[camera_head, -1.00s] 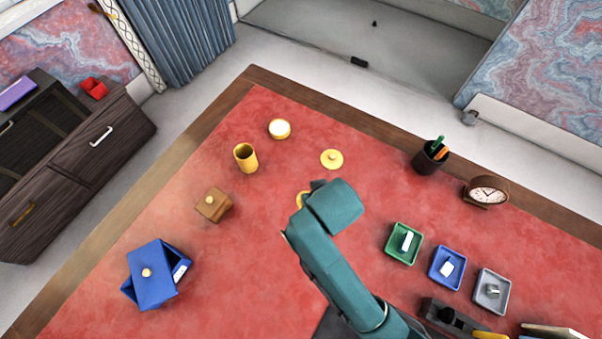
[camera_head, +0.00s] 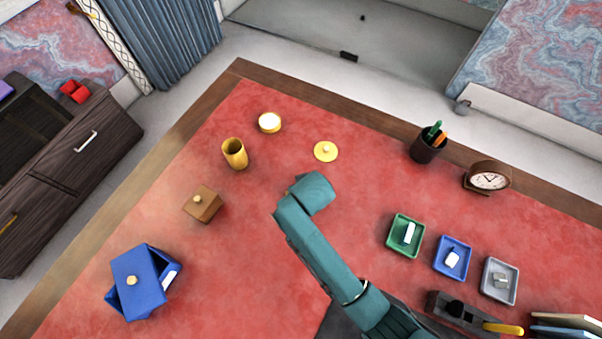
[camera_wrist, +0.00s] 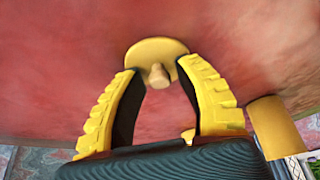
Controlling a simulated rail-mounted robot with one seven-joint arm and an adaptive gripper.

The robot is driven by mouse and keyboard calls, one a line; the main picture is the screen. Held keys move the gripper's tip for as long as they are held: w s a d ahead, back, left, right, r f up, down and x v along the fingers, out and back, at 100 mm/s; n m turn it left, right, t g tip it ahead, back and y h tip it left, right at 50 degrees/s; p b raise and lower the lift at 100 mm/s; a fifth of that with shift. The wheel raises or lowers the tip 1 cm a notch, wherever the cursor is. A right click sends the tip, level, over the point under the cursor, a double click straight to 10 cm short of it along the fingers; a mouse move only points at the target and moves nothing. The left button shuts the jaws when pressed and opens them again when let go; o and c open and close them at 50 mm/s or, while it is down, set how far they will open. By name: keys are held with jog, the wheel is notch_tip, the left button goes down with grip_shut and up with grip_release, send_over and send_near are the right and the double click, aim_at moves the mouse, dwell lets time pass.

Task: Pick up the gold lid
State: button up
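The gold lid (camera_head: 325,151) lies flat on the red desk top, knob up, a little beyond the end of my arm in the head view. In the wrist view the gold lid (camera_wrist: 168,48) shows its round disc and knob just past my fingertips. My gripper (camera_wrist: 159,70) is open, with its two yellow fingers spread apart and the knob in line with the gap between them. Nothing is held. In the head view my arm hides the gripper.
A gold cup (camera_head: 234,154) and a round gold container with a white top (camera_head: 269,122) stand left of the lid. A brown box (camera_head: 202,204) and blue box (camera_head: 142,281) are further left. A pen holder (camera_head: 428,147), clock (camera_head: 488,178) and small trays (camera_head: 405,236) are right.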

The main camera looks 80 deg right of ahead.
grip_shut()
